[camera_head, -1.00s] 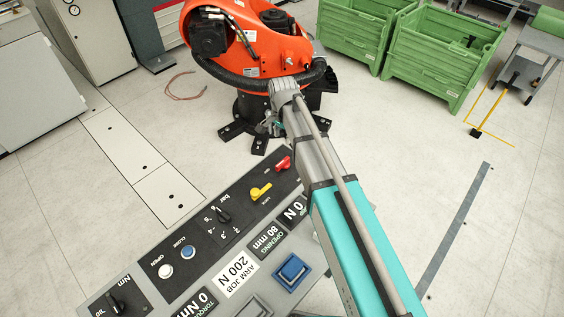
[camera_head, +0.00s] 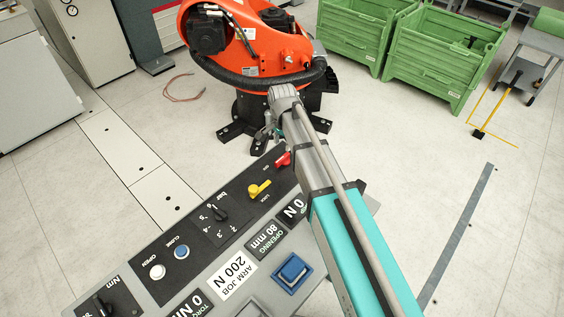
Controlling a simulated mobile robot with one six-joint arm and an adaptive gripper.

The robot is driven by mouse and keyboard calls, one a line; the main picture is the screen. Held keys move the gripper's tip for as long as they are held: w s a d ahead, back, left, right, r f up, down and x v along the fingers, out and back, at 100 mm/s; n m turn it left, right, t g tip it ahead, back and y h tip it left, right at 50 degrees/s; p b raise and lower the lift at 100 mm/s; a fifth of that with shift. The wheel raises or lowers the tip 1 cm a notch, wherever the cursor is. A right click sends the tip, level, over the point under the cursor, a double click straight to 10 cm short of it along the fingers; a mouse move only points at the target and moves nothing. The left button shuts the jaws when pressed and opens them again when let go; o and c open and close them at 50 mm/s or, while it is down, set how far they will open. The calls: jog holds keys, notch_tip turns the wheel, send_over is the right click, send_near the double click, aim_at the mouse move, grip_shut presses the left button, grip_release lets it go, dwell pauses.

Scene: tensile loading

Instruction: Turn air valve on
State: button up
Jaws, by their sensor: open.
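The control panel (camera_head: 233,190) slopes across the lower left of the head view, its labels upside down. A red lever (camera_head: 284,158) sits at its far end, beside the arm; its small label is too blurred to read surely. A yellow lever (camera_head: 259,189) labelled LOCK sits next to it. I cannot tell for sure which of them is the air valve. My gripper (camera_head: 267,134) is small and partly hidden at the end of the arm, just beyond the red lever. It is open, and no contact with the lever shows.
The panel also carries a black pressure knob (camera_head: 220,213), a white button (camera_head: 157,272), a blue button (camera_head: 182,252) and a larger blue square button (camera_head: 292,270). An orange robot (camera_head: 258,45) stands behind. Green crates (camera_head: 440,65) are at the back right. Floor between is clear.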

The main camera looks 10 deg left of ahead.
aim_at(282, 158)
jog(key=shift+f+b, duration=3.55)
jog(key=shift+f, duration=0.25)
grip_shut()
